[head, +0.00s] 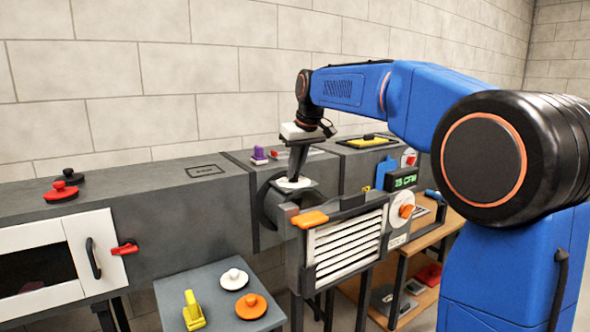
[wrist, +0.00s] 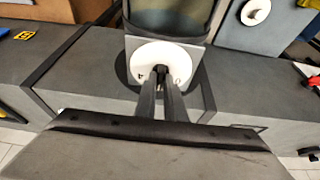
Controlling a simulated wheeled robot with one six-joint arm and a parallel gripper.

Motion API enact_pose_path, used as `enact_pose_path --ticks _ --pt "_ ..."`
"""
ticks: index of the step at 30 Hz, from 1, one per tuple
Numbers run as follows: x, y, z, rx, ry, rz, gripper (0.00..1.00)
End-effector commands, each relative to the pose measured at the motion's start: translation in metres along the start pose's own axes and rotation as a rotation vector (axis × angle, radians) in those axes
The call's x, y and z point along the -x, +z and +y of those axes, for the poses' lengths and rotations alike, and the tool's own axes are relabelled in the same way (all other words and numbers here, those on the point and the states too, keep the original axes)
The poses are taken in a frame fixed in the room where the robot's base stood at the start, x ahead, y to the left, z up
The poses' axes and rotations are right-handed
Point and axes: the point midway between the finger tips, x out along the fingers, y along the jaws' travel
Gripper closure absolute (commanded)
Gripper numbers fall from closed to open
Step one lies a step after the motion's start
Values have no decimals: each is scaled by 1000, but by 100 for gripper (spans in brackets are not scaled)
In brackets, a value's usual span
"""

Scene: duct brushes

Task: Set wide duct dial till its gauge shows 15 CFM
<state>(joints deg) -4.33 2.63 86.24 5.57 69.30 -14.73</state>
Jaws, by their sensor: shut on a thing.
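The wide duct dial looks like a white disc (head: 293,183) on a dark round collar on the grey duct; the white disc also shows in the wrist view (wrist: 178,58). My gripper (head: 294,176) reaches down onto it from above. In the wrist view my gripper's two fingers (wrist: 160,76) are close together at the disc's centre, shut on the dial's knob, which they mostly hide. The gauge (head: 405,180) is a dark box with green digits that appear to read 15 CFM.
An orange-knobbed white dial (head: 402,212) sits right of the louvred grille (head: 347,247). An orange handle (head: 310,219) is close in front of my gripper. A side table (head: 207,283) holds white, orange and yellow tools. Red and purple pieces stand on the duct top.

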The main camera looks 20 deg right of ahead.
Motion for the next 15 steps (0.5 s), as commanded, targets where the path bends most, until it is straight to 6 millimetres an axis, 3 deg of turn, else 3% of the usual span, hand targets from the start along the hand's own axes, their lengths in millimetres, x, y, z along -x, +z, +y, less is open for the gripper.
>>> enact_pose_path --ticks 4,5,6,7,15 --pt "1 0 0 -1 1 1 100" --pt "1 0 0 -1 1 1 84" --pt "1 0 0 -1 1 1 74" --pt "1 0 0 -1 1 1 72" --pt "1 0 0 -1 1 1 72"
